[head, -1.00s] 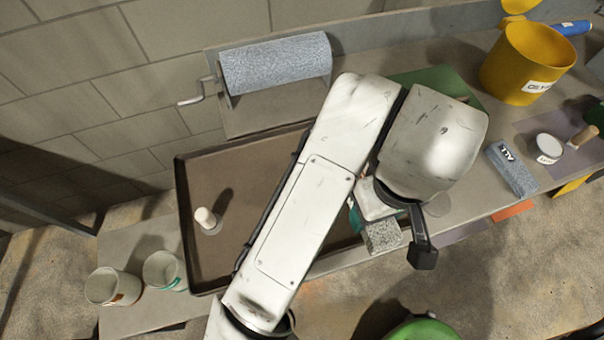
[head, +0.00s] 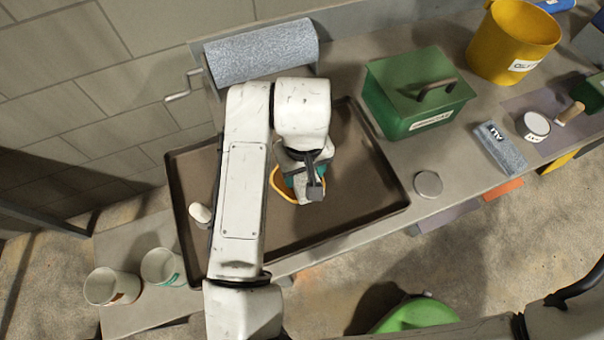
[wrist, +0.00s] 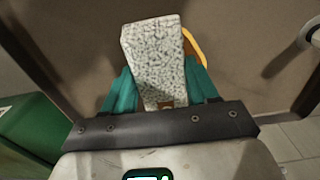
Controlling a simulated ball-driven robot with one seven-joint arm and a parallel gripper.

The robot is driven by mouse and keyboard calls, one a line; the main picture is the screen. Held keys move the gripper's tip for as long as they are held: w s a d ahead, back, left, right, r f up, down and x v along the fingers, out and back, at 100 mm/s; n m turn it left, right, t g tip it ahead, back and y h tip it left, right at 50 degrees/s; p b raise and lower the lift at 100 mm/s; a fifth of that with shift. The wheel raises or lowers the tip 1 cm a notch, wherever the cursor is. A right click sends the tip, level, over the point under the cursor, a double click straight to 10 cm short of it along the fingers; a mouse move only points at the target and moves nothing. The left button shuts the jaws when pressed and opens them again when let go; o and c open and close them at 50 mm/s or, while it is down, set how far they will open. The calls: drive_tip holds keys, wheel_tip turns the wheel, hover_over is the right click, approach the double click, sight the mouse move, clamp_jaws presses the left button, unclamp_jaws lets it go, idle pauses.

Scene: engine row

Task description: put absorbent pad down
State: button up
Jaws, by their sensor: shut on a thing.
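The absorbent pad (wrist: 153,55) is a pale speckled block in the wrist view. My gripper (wrist: 160,90) is shut on it, with a teal finger on each side. In the head view my gripper (head: 305,180) is over the brown tray (head: 345,222), and my wrist mostly hides the pad there. An orange loop-shaped thing (head: 277,187) shows beside the gripper; it also shows in the wrist view (wrist: 192,45), partly behind the pad. I cannot tell whether the pad touches the tray.
A white upright peg (head: 199,213) stands at the tray's left, beside my arm. A green box (head: 415,95) is right of the tray, with a round grey disc (head: 428,184) in front of it. A speckled roll (head: 262,54) is behind. The tray's right part is clear.

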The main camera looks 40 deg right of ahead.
sight(302, 179)
drive_tip(key=shift+w+f, duration=0.25)
drive_tip(key=shift+f, duration=1.55)
drive_tip(key=shift+f, duration=0.2)
drive_tip(key=o, duration=1)
drive_tip(key=shift+o, duration=0.2)
drive_tip(key=shift+r, duration=0.1)
wheel_tip(302, 179, up, 12)
drive_tip(key=shift+r, duration=0.15)
